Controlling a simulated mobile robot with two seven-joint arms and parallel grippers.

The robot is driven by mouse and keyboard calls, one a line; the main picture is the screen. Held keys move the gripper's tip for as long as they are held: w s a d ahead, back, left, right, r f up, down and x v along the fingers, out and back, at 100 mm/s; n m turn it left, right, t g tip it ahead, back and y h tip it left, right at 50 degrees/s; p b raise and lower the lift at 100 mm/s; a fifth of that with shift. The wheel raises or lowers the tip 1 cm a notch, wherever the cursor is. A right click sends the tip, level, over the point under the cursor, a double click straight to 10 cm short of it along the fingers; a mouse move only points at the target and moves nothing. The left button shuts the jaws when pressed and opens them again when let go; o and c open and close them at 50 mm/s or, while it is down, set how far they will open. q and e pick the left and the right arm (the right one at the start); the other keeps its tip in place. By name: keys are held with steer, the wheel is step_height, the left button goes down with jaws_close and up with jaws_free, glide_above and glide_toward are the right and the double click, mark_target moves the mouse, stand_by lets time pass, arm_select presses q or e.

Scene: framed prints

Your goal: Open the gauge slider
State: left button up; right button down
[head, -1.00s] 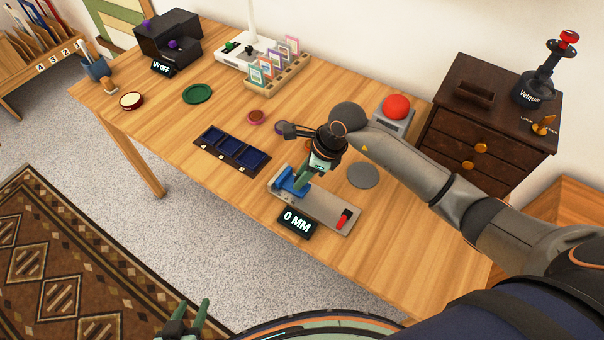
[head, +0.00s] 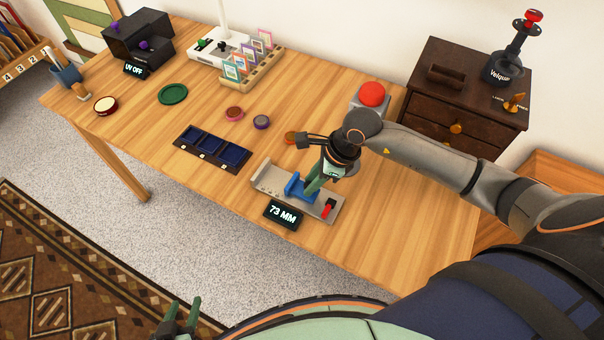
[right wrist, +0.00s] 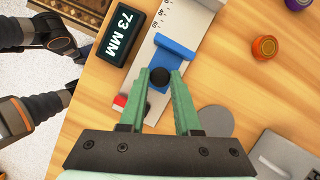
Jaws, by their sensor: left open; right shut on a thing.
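The gauge (head: 268,178) is a grey metal plate with a blue slider (head: 296,187) and a red part (head: 327,207) at its right end. Its display (head: 283,213) reads 73 MM. The blue slider stands away from the left end of the plate. My right gripper (head: 310,190) reaches down onto the gauge. In the right wrist view its green fingers are shut on the black knob (right wrist: 160,77) of the blue slider (right wrist: 174,54). My left gripper (head: 182,314) is open and empty at the bottom edge, away from the table.
A dark blue compartment tray (head: 213,149) lies left of the gauge. A red button (head: 372,94) and dark drawer cabinet (head: 462,100) stand at the back right.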

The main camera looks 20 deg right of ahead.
steer(key=c, duration=0.6)
jaws_free()
steer(key=v, duration=1.2)
steer(key=shift+r+b, duration=0.3)
steer(key=shift+b, duration=0.05)
